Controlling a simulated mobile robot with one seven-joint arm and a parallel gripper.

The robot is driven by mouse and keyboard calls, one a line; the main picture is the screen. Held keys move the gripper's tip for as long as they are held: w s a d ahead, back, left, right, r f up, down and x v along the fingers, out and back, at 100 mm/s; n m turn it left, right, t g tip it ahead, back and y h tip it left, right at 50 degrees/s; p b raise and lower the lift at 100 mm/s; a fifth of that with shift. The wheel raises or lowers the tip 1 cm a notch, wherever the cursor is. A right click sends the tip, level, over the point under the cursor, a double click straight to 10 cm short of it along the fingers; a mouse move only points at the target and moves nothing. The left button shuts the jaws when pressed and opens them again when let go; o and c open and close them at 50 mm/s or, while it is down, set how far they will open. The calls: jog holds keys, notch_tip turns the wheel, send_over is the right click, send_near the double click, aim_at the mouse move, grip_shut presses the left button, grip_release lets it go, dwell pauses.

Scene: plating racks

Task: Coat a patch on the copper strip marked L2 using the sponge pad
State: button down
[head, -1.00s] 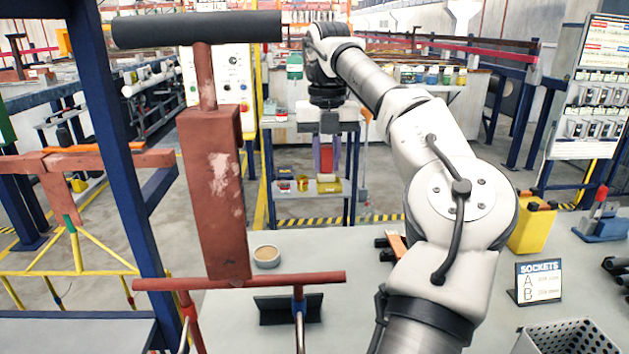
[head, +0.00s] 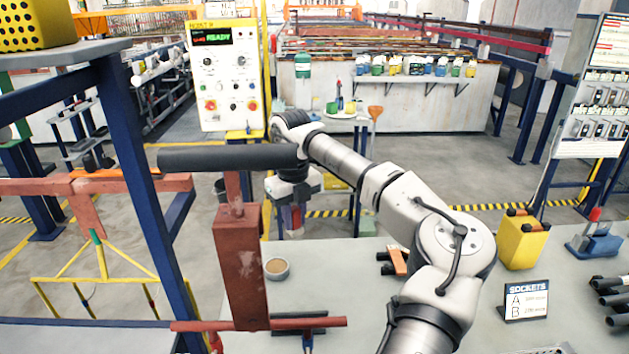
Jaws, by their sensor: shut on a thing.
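My gripper (head: 291,217) hangs fingers down at the end of my arm, just left of the picture's middle. It is shut on a small dark purplish-red thing, partly hidden behind the red-brown post and black bar; I cannot tell whether it is the sponge pad. No strip marked L2 can be made out. A small round tan dish (head: 277,268) stands on the grey table, below my gripper in the picture.
The red-brown post (head: 240,275) with a black bar (head: 228,159) stands in the front. A blue frame (head: 140,170) and yellow rack (head: 95,290) are at left. A SOCKETS sign (head: 526,301) and yellow container (head: 522,243) stand on the table (head: 340,262) at right.

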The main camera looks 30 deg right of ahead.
jog(key=shift+w+a+f+n, duration=0.1)
jog(key=shift+a+f+n, duration=0.35)
jog(key=shift+a+f, duration=0.7)
jog(key=shift+w+a+f+n, duration=0.15)
jog(key=shift+a+f+n, duration=0.3)
jog(key=shift+f, duration=1.15)
jog(key=shift+w+a+f+n, duration=0.1)
jog(key=shift+a+f+n, duration=0.3)
jog(key=shift+a+f, duration=0.75)
jog(key=shift+d+f+b, duration=0.25)
jog(key=shift+f+b, duration=0.4)
jog(key=shift+f, duration=0.1)
jog(key=shift+r, duration=0.1)
notch_tip(320, 180, up, 7)
jog(key=p, duration=0.3)
